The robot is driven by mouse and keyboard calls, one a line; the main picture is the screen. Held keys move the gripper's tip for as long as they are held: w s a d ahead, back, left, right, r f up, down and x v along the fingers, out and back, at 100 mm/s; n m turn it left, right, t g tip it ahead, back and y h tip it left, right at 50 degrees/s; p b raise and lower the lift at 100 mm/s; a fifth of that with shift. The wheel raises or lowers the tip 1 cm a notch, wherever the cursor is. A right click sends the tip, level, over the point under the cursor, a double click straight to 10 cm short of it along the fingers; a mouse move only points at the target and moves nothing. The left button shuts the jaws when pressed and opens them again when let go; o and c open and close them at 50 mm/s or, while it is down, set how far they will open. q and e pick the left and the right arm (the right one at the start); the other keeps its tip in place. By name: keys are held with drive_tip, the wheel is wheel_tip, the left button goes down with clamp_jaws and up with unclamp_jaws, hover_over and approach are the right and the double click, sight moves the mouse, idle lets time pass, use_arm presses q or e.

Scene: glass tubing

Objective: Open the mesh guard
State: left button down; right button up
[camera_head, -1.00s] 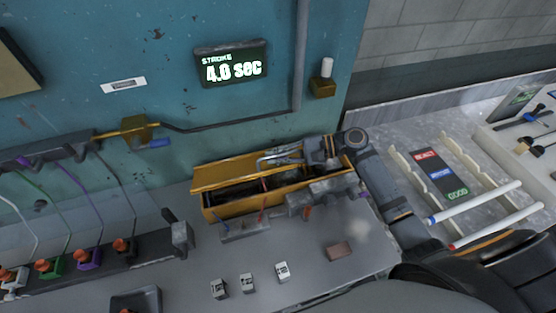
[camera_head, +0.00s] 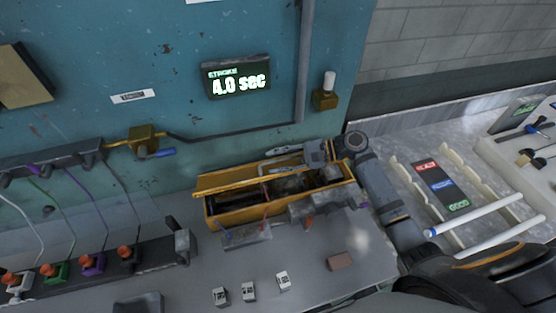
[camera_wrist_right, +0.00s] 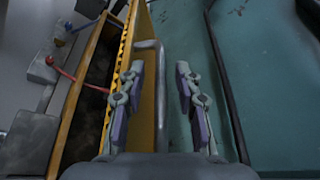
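The yellow guard panel (camera_head: 228,182) stands raised along the back edge of a yellow trough (camera_head: 235,213), whose dark inside shows. In the right wrist view the panel (camera_wrist_right: 146,30) is seen nearly edge-on, with a grey bar handle (camera_wrist_right: 159,85) on its wall-facing side. I cannot make out any mesh. My right gripper (camera_head: 278,150) is behind the panel, near the wall. In the wrist view its fingers (camera_wrist_right: 160,100) are spread, with the handle between them, nearer the left finger; I see no clamping. My left gripper is not in view.
Grey blocks with red and blue levers (camera_head: 247,236) sit before the trough. Small white blocks (camera_head: 249,291) and a brown block (camera_head: 340,261) lie on the bench. The teal wall, a pipe (camera_head: 303,60) and a 4.0 sec display (camera_head: 237,77) are behind. A rack with rods (camera_head: 475,215) is right.

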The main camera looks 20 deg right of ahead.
drive_tip(key=v, duration=1.1)
drive_tip(key=shift+d, duration=0.25)
drive_tip(key=shift+s+d+r, duration=0.1)
drive_tip(key=shift+s+d, duration=0.05)
drive_tip(key=shift+d, duration=0.05)
